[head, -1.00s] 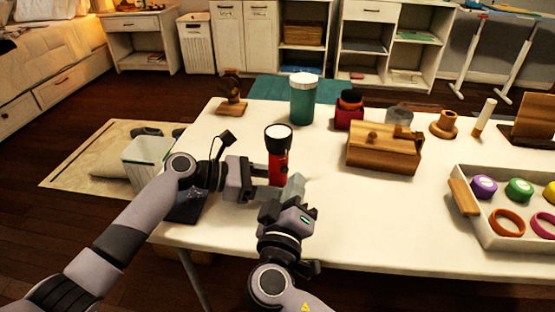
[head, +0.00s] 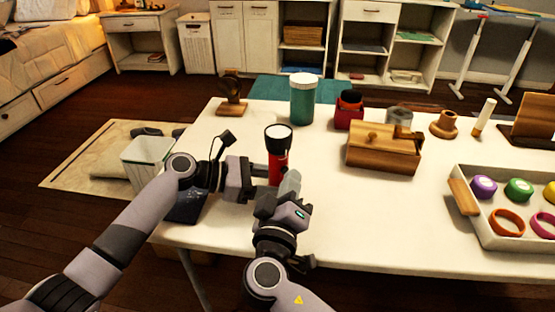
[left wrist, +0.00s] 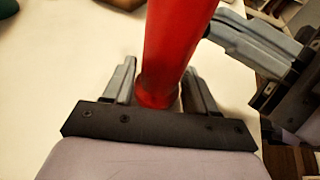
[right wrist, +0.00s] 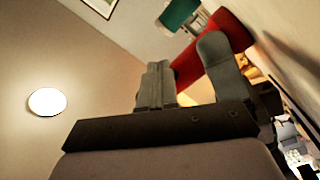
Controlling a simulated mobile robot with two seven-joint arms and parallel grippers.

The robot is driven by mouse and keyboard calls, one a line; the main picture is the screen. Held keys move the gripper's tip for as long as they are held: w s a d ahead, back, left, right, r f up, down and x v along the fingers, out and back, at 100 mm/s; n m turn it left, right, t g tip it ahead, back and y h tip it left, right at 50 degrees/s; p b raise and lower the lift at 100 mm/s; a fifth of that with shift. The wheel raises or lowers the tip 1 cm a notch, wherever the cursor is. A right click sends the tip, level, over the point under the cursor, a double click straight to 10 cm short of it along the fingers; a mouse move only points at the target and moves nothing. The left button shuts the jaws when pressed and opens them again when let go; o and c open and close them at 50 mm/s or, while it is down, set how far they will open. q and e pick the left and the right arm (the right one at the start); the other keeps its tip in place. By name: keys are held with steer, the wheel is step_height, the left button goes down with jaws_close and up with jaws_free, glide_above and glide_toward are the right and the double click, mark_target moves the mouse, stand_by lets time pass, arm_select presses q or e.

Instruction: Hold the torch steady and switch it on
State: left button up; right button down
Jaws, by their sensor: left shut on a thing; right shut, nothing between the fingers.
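The red torch (head: 278,165) stands upright on the white table, with its black head and pale lens facing up. My left gripper (head: 262,172) is shut on the torch from the left; in the left wrist view the red body (left wrist: 172,45) sits between its fingers (left wrist: 158,85). My right gripper (head: 290,182) is shut and empty, its fingertips close to the lower front right of the torch. In the right wrist view its fingers (right wrist: 185,75) are near the red body (right wrist: 215,45). I cannot tell whether they touch it. The torch's switch is not clearly visible.
Behind the torch stand a teal jar (head: 303,102) and a red container (head: 349,112). A wooden box (head: 384,152) is to the right, with a white tray (head: 485,235) of coloured rings and lids beyond it. The table's front middle is clear.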

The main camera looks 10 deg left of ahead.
arm_select(q)
steer(key=shift+s+r, duration=0.1)
arm_select(e)
steer(key=shift+w+a+r, duration=0.15)
steer(key=shift+a, duration=0.05)
steer(key=shift+s+d+f, duration=0.25)
steer(key=shift+d, duration=0.2)
stand_by(0.3)
steer(key=shift+s+d, duration=1)
steer(key=shift+s, duration=0.2)
steer(key=shift+s+d, duration=1)
steer(key=shift+s, duration=0.2)
